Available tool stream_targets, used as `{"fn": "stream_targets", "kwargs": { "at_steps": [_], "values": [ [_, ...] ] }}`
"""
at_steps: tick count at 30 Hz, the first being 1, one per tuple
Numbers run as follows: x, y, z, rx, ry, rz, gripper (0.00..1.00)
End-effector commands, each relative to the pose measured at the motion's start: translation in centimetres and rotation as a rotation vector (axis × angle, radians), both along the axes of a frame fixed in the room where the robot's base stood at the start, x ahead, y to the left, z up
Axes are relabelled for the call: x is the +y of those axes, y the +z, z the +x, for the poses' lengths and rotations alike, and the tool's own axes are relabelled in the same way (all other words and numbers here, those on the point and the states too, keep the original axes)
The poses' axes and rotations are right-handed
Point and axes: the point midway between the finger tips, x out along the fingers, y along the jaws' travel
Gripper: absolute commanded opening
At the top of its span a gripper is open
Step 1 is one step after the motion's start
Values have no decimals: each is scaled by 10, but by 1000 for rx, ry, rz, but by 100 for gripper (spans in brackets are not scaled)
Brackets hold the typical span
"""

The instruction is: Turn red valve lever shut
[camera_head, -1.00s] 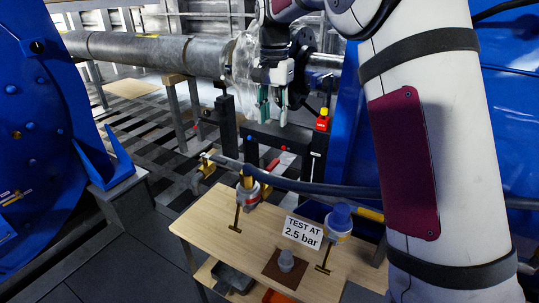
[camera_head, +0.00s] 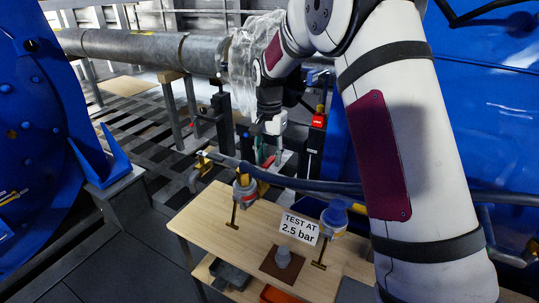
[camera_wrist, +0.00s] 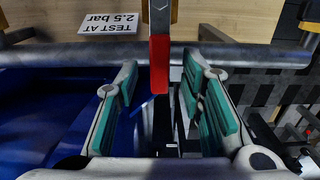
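The red valve lever (camera_wrist: 159,65) shows in the wrist view. It reaches from a metal and brass-coloured fitting at the top edge into the gap between my fingers. My gripper (camera_head: 268,152) is open, its green-padded fingers one on each side of the lever. A gap shows between the lever and each finger, so it is not gripped. In the head view my gripper is low over the dark hose (camera_head: 310,186), behind the wooden table, and hides much of the lever there.
The wooden table (camera_head: 205,218) holds a sign reading TEST AT 2.5 bar (camera_head: 300,228), a gauge with a blue cap (camera_head: 335,217) and a grey knob (camera_head: 283,256). A black post with a red box (camera_head: 318,121) stands right of my gripper. Blue casings flank both sides.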

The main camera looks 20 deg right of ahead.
Motion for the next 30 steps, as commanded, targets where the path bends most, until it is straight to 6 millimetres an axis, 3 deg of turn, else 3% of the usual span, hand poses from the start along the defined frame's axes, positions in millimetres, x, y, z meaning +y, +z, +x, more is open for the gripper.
{"fn": "stream_targets", "kwargs": {
  "at_steps": [7,12,30],
  "values": [
    [0,-1,0,0,0,0,36],
    [0,-1,0,0,0,0,0],
    [-5,0,-5,1,-106,-1,0]
  ]
}}
